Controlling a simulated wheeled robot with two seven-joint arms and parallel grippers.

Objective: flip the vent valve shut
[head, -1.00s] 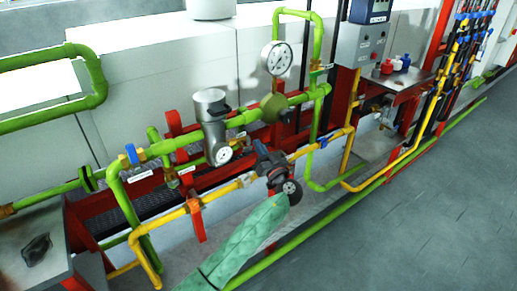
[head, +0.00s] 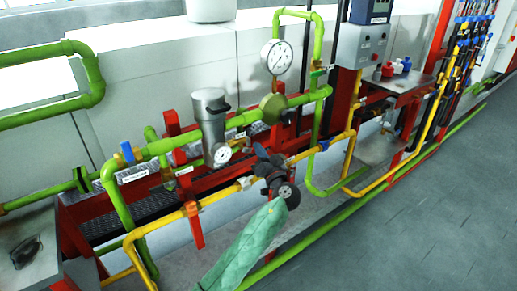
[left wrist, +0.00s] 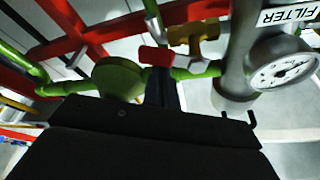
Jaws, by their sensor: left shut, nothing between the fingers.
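My left gripper (head: 262,153) is in the middle of the head view, in front of the yellow pipe and just below the round green regulator (head: 272,107). Its fingers are shut and hold nothing. In the left wrist view the dark fingers (left wrist: 163,88) point at a small red handle (left wrist: 155,56) beside a brass fitting (left wrist: 190,36). This may be the vent valve, but I read no label on it. The fingertips look very close to the handle; I cannot tell whether they touch. In the head view my gripper seems to hide it. My right gripper is out of view.
The grey filter (head: 210,115) with its dial (head: 222,153) stands left of my gripper. A large gauge (head: 277,57) rises above the regulator. The yellow pipe (head: 215,197) runs low in front. The grey floor (head: 420,220) at right is clear.

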